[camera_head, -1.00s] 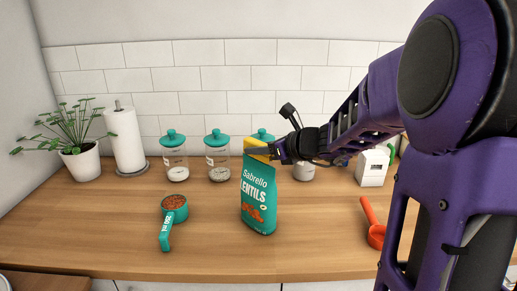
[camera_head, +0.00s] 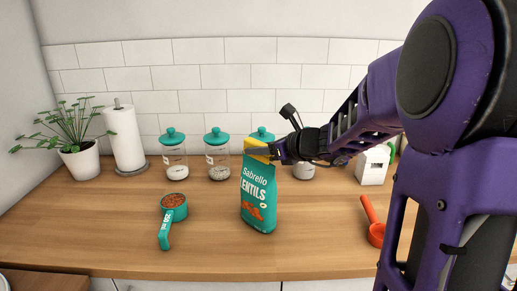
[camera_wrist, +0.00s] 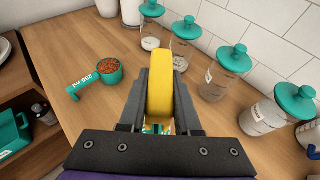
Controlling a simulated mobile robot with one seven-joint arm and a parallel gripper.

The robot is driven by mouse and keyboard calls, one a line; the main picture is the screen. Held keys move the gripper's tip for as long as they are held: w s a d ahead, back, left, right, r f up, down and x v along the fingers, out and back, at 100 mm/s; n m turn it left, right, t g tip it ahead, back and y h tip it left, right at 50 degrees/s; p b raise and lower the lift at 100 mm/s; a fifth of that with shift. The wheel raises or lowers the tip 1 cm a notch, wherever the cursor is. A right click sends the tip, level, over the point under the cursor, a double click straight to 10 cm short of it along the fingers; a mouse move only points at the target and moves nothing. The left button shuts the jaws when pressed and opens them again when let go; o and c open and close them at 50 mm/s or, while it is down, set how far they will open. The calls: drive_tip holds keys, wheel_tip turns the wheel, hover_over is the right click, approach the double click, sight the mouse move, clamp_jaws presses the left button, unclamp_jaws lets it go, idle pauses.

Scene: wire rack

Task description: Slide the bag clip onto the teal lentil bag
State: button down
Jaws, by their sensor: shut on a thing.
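The teal lentil bag (camera_head: 259,195) stands upright on the wooden counter. The yellow bag clip (camera_head: 256,150) is at the bag's top edge, roughly level and touching or overlapping it; I cannot tell how far it is over the edge. My gripper (camera_head: 274,151) reaches in from the right and is shut on the clip. In the wrist view the clip (camera_wrist: 160,85) lies lengthwise between my two dark fingers (camera_wrist: 160,100). There the bag (camera_wrist: 158,128) is mostly hidden, with only a small patch showing below the clip.
Several glass jars with teal lids (camera_head: 216,153) stand along the tiled wall behind the bag. A teal measuring cup of lentils (camera_head: 173,212) lies left of it. A red scoop (camera_head: 373,225) lies at right. Paper towel (camera_head: 125,140) and plant (camera_head: 82,160) are far left.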

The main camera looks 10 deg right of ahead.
drive_tip(key=shift+f+b, duration=0.75)
drive_tip(key=shift+f, duration=0.15)
idle(0.5)
idle(0.7)
drive_tip(key=c, duration=0.5)
unclamp_jaws()
drive_tip(key=shift+c, duration=0.2)
drive_tip(key=shift+r, duration=0.1)
drive_tip(key=shift+p+v, duration=1.1)
drive_tip(key=shift+v, duration=1.9)
drive_tip(key=shift+d, duration=0.1)
